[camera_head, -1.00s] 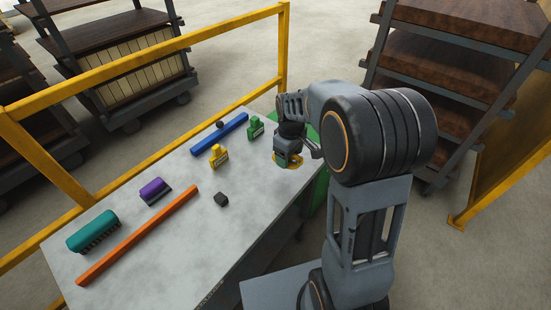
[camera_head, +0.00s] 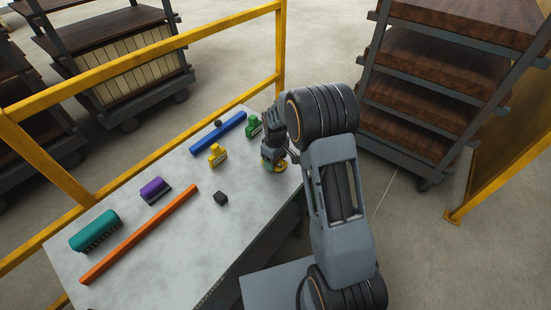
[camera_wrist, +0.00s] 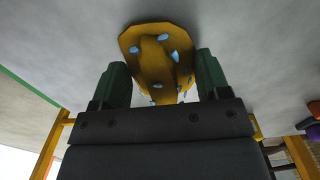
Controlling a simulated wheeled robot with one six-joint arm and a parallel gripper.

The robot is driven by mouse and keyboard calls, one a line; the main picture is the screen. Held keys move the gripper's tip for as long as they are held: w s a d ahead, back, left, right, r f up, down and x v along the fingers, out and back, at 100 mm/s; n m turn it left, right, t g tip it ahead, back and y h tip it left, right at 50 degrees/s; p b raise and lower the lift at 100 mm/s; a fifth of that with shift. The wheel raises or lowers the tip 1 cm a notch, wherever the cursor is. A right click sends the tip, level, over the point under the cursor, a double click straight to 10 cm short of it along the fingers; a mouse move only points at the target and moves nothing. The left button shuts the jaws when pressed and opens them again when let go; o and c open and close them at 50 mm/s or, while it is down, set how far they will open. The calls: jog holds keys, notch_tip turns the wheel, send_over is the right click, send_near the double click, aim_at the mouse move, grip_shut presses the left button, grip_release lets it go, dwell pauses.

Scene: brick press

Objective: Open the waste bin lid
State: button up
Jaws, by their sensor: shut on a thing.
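My gripper (camera_head: 270,162) is over the right end of the grey table. In the wrist view, its two dark green fingers (camera_wrist: 158,88) are shut on a yellow-orange flared piece (camera_wrist: 156,45) with pale blue spots. A little of this piece also shows under the gripper in the head view; I cannot tell whether it touches the table. No waste bin or lid can be made out in the head view now, where my arm covers the area right of the table end. A green strip (camera_wrist: 30,88) shows at the left of the wrist view; I cannot tell what it belongs to.
On the table (camera_head: 130,275) lie a blue bar (camera_head: 219,133), green block (camera_head: 254,126), yellow block (camera_head: 216,155), dark cube (camera_head: 221,199), purple block (camera_head: 154,190), orange bar (camera_head: 140,235) and teal brush-like piece (camera_head: 95,231). A yellow railing (camera_head: 150,58) runs behind; a rack (camera_head: 437,90) stands right.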

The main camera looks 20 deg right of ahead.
jog(key=shift+f, duration=0.2)
jog(key=o, duration=0.4)
jog(key=shift+f, duration=0.1)
jog(key=o, duration=0.4)
jog(key=shift+o, duration=0.2)
